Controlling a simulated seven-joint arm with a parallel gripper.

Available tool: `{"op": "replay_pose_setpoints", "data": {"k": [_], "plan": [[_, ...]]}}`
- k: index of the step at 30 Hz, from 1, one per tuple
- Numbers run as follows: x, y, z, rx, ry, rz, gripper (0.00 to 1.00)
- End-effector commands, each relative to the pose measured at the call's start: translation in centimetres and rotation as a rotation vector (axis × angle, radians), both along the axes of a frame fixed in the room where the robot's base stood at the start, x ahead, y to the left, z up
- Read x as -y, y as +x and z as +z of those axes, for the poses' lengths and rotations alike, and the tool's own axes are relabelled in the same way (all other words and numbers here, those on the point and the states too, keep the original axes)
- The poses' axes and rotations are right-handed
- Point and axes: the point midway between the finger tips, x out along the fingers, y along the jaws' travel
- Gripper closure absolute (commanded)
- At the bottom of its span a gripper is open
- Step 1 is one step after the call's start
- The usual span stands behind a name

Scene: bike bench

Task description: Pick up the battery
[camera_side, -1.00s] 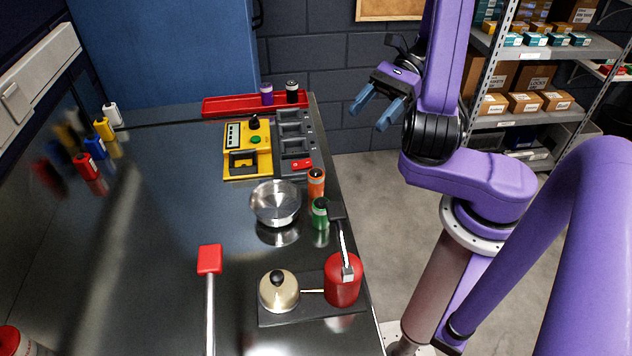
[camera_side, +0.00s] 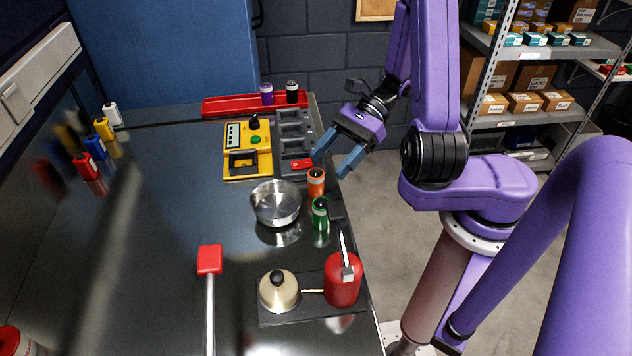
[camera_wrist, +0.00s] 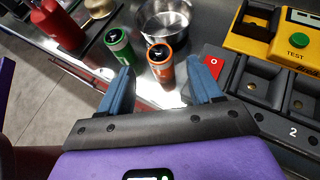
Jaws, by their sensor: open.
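An orange battery (camera_side: 316,186) with a black top stands upright on the bench near its right edge. A green battery (camera_side: 320,214) stands just in front of it. My gripper (camera_side: 330,166) is open and empty, above and slightly behind the orange battery at the bench edge. In the wrist view, the orange battery (camera_wrist: 160,68) shows between my fingertips, nearer the right one, and the green battery (camera_wrist: 120,46) lies beyond the left one. I cannot see contact with either. A purple battery (camera_side: 266,95) and a dark battery (camera_side: 292,92) stand at the red tray.
A metal bowl (camera_side: 263,208) sits left of the batteries. A grey slotted dock (camera_side: 296,143) and yellow tester (camera_side: 233,158) are behind it. A red canister (camera_side: 342,285), a cream domed object (camera_side: 279,296) and a red-headed tool (camera_side: 209,260) are in front. The bench's left middle is clear.

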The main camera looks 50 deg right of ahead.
Motion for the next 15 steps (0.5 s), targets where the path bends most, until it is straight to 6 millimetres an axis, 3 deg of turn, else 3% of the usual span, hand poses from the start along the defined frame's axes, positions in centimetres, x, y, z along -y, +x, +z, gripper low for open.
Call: {"op": "replay_pose_setpoints", "data": {"k": [15], "plan": [[-4.5,1.0,-1.7,-0.001,0.001,0.002,0.36]]}}
